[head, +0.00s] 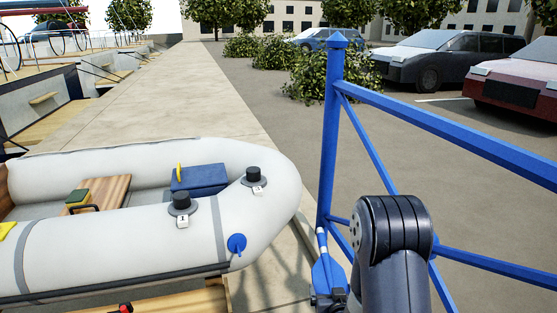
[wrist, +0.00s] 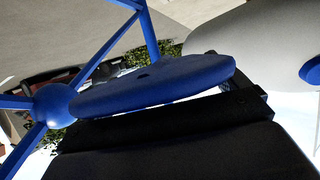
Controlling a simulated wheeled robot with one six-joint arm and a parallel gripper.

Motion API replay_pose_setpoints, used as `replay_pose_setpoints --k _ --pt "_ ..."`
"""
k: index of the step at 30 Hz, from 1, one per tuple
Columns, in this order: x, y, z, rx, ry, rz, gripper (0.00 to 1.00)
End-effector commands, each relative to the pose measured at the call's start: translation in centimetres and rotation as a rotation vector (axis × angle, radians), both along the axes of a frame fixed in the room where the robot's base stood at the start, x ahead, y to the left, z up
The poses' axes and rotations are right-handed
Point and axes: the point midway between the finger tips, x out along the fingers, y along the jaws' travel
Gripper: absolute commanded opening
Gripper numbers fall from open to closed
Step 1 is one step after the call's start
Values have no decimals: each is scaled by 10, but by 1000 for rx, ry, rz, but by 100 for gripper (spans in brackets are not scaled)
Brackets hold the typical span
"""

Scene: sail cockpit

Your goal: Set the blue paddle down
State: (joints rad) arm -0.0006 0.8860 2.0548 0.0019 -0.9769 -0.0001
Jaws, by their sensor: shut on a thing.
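The blue paddle (head: 326,272) shows in the head view at the lower middle, close to the blue railing post. Its broad blue part points down and its narrow top has a pale band. My gripper (head: 328,298) is shut on it near the bottom edge of the picture, partly hidden by my dark arm. In the wrist view the paddle (wrist: 150,85) lies as a long blue shape across the dark gripper (wrist: 165,122). The paddle's lower end is hidden in the head view. I cannot tell whether it touches anything below.
A grey inflatable boat (head: 120,238) lies to the left, with a blue box (head: 199,179) and two black knobs on its tube. The blue railing (head: 330,130) stands very near on the right. Pale paving (head: 150,100) runs clear behind the boat. Parked cars stand beyond the railing.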

Motion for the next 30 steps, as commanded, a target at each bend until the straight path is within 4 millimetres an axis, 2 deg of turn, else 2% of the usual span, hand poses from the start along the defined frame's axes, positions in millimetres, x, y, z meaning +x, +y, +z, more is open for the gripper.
replay_pose_setpoints --k 1,30 --pt "-3 0 20 0 1 0 67" --pt "-58 0 191 -1 0 1 67"
